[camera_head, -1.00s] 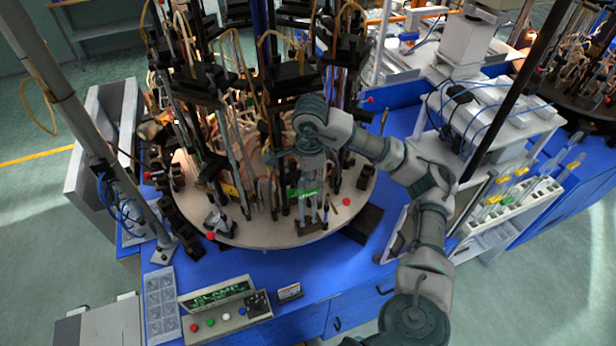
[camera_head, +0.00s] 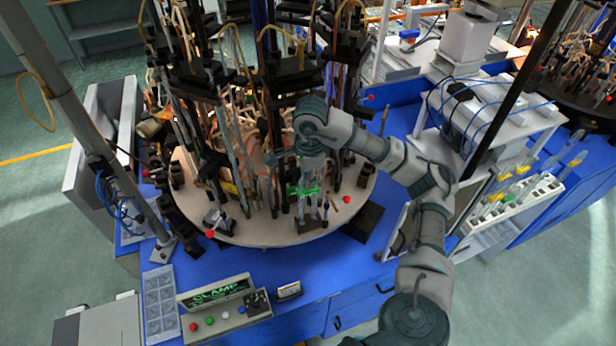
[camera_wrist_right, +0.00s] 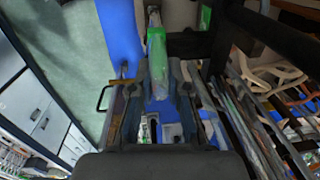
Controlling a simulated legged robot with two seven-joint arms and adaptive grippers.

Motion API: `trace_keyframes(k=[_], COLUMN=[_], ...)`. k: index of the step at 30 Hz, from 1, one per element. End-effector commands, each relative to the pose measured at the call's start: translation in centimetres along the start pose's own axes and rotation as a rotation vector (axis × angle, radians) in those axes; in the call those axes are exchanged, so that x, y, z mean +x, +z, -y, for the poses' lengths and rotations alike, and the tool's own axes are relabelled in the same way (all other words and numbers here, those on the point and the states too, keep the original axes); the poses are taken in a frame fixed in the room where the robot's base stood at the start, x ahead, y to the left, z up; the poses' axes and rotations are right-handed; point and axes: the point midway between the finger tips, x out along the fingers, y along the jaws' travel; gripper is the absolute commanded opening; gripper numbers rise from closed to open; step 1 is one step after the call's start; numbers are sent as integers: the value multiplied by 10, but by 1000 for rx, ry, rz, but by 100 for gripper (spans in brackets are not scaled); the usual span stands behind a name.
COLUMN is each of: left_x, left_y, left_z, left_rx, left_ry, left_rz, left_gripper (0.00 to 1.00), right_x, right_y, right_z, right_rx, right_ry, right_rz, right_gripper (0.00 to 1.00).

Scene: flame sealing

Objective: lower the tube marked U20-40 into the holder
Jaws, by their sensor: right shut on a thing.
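My right gripper (camera_head: 309,172) is over the front edge of the round turntable, fingers pointing down. It is shut on a clear tube (camera_wrist_right: 161,82), which shows between the two fingers in the right wrist view. A bright green patch (camera_wrist_right: 156,45) lies along the tube there, and green also shows just below the gripper in the head view (camera_head: 302,190). No marking on the tube is readable. My left gripper is not in view.
The round turntable (camera_head: 250,234) carries several dark posts and hoses close to the gripper. A control box (camera_head: 222,308) with coloured buttons stands in front on the blue bench. A white rack (camera_head: 520,205) with several tubes is at the right.

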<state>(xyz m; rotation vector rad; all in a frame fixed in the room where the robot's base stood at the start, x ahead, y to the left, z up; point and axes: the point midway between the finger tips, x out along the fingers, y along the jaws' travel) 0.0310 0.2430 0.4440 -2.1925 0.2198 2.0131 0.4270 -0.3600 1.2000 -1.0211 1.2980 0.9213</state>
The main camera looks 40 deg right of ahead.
Motion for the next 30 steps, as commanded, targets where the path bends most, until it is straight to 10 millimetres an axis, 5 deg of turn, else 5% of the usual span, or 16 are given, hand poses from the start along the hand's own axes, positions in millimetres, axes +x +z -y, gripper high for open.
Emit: trace_keyframes(k=[8,9,12,30], left_x=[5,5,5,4], left_y=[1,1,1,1], left_z=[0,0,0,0], left_rx=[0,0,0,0], left_ry=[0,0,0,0], left_rz=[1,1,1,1], left_gripper=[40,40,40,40], right_x=[7,7,6,6], right_y=[0,0,0,0], right_z=[0,0,0,0], right_rx=[0,0,0,0], right_ry=[0,0,0,0], right_rz=[0,0,0,0], right_gripper=[0,21,45,45])
